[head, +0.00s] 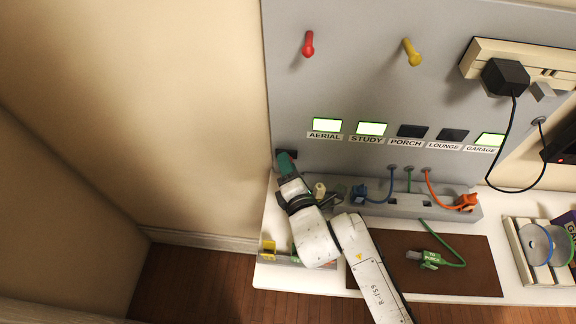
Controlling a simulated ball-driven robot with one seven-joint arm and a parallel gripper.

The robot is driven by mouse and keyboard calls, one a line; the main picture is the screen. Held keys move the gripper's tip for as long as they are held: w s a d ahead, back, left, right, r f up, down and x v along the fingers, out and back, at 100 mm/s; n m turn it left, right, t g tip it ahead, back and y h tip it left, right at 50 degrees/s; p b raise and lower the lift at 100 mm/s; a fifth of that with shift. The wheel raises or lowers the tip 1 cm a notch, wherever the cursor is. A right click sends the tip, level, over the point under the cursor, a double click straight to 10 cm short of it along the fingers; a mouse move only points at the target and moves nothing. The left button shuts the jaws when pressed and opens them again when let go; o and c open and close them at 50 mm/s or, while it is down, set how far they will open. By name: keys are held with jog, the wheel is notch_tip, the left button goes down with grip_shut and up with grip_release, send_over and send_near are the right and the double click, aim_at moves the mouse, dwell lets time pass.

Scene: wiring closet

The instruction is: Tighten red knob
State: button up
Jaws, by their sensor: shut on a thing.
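The red knob (308,44) sticks out from the upper left of the grey panel (360,85), with a round head and a narrower lower end. My gripper (288,176) is well below it, at the panel's lower left edge, and does not touch it. My gripper is shut on a dark teal piece (287,163), whose far end meets a small black part (292,153) on the panel. The fingertips are small and partly hidden, so I cannot tell what the teal piece is or whether it is fixed there.
A yellow knob (412,53) is right of the red one. Below are lit and dark label windows and a grey strip (405,205) with blue, green and orange cables. A loose green plug (430,261) lies on the brown mat (475,280). A black adapter (505,77) sits upper right.

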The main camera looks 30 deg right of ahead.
dwell(0.3)
jog(key=o, duration=1)
jog(key=shift+o, duration=0.2)
jog(key=b+v, duration=0.1)
jog(key=v, duration=0.9)
jog(key=shift+s+b, duration=0.3)
jog(key=shift+s, duration=0.1)
